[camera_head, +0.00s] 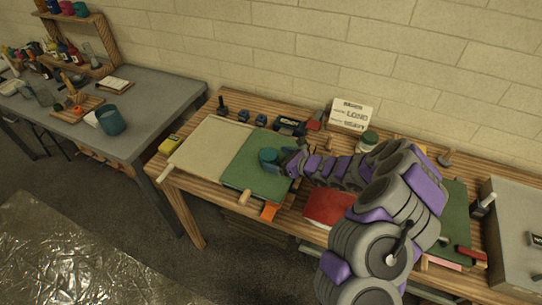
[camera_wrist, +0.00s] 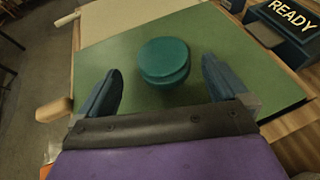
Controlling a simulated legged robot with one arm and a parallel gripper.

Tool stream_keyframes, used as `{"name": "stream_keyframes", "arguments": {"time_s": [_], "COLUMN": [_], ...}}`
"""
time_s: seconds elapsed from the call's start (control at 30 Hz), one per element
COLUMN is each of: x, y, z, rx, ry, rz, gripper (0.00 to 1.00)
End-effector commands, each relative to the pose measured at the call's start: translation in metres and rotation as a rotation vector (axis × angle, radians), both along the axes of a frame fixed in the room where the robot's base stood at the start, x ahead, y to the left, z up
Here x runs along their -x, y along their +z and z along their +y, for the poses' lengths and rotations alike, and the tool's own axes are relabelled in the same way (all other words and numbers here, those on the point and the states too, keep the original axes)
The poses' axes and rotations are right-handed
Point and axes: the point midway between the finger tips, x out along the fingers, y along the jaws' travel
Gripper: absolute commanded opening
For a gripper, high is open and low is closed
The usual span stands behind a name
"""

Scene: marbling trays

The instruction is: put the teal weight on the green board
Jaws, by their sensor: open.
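The teal weight (camera_wrist: 164,58) is a round, stacked-disc shape. In the wrist view it appears to rest on the green board (camera_wrist: 110,58), with a dark shadow beside its base. It also shows in the head view (camera_head: 268,156), at the tip of my arm over the green board (camera_head: 245,178). My gripper (camera_wrist: 161,68) is open, with one dark blue finger on each side of the weight and a visible gap to each. In the head view my gripper (camera_head: 283,157) is small and partly merges with the weight.
A cream board (camera_head: 205,143) adjoins the green board on the left. A dark box marked READY (camera_wrist: 284,22) stands just beyond the board's right edge. A red pad (camera_head: 328,207) lies right of it, below my arm. A teal cup (camera_head: 111,120) stands on the separate grey table.

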Motion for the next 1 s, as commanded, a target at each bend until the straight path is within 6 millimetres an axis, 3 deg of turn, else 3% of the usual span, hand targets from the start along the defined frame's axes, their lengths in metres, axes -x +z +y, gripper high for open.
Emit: {"name": "stream_keyframes", "arguments": {"time_s": [0.1,0.37,0.77,0.87,1.0], "x": [0.012,0.031,0.038,0.042,0.065], "y": [0.012,0.024,0.029,0.048,0.104], "z": [-0.019,-0.045,-0.051,-0.039,-0.004], "rx": [-0.003,0.0,0.002,0.01,0.046], "ry": [-0.004,-0.001,0.008,0.06,0.237], "rz": [-0.001,0.0,-0.006,-0.052,-0.198], "gripper": [1.0,1.0,1.0,1.0,1.0]}}
